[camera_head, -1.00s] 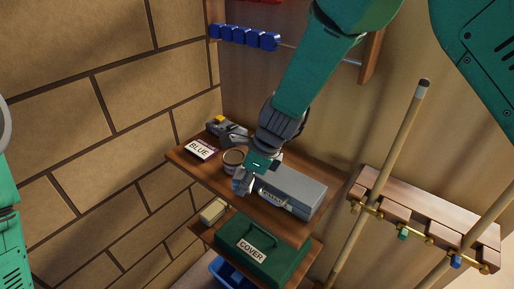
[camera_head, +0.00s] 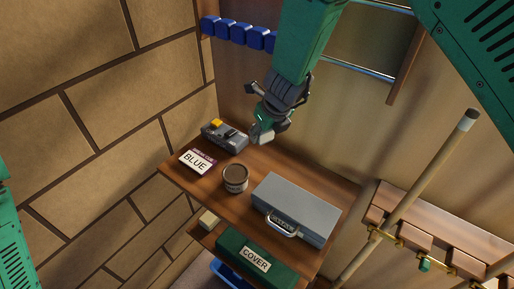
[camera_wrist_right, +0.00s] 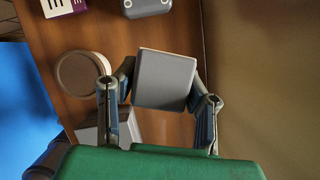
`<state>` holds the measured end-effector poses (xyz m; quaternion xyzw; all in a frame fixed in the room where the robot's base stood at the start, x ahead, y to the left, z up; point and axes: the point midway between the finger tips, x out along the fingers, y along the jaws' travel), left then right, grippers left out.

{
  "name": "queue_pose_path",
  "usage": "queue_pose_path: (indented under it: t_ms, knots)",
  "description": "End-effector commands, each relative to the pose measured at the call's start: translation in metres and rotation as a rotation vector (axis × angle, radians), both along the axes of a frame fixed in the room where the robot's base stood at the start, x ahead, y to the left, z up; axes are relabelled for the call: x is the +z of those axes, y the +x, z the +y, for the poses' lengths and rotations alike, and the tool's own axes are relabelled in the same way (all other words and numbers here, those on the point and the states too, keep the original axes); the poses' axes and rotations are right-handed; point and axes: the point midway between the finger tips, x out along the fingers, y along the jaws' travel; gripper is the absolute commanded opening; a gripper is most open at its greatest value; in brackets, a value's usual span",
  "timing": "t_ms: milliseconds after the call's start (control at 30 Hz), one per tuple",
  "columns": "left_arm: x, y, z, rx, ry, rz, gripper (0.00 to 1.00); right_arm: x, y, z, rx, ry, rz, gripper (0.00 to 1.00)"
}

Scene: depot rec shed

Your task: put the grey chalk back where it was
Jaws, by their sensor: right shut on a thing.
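My right gripper (camera_head: 266,124) is above the back of the wooden shelf, behind the tin and near the grey device. In the right wrist view, its two fingers (camera_wrist_right: 160,100) are closed on the sides of a plain grey block, the grey chalk (camera_wrist_right: 165,78). In the head view the chalk (camera_head: 261,135) is a small pale grey shape at the fingertips, partly hidden by the gripper. A wooden cue rack (camera_head: 410,232) at the right carries a green chalk (camera_head: 424,266) on its brass front. My left gripper is not in view.
The shelf (camera_head: 205,192) holds a grey device with a yellow button (camera_head: 226,136), a BLUE card (camera_head: 197,161), a round tin (camera_head: 235,179) and a grey metal case (camera_head: 297,207). Below is a green COVER box (camera_head: 245,250). A cue (camera_head: 425,180) leans at the right.

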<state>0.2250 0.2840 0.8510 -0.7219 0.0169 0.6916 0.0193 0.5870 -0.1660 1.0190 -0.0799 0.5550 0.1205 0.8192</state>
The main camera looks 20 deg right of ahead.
Motion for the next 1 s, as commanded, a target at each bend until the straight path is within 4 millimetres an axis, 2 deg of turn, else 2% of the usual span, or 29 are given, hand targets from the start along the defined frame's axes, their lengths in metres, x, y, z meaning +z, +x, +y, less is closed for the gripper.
queue_pose_path:
  t_ms: [67,300,533,700,1000]
  knots:
    - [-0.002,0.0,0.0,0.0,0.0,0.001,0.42,-0.007,-0.001,-0.001,-0.022,0.004,0.0,0.01]
    - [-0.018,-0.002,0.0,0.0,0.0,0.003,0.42,-0.052,-0.002,0.0,-0.026,0.002,0.0,0.01]
    - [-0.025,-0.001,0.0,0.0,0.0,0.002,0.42,-0.071,0.001,0.0,-0.023,0.001,-0.001,0.01]
    - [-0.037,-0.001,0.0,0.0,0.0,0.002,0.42,-0.095,0.0,0.0,-0.024,0.003,-0.001,0.01]
    - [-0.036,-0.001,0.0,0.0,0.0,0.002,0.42,-0.097,0.0,0.0,-0.022,0.001,-0.003,0.01]
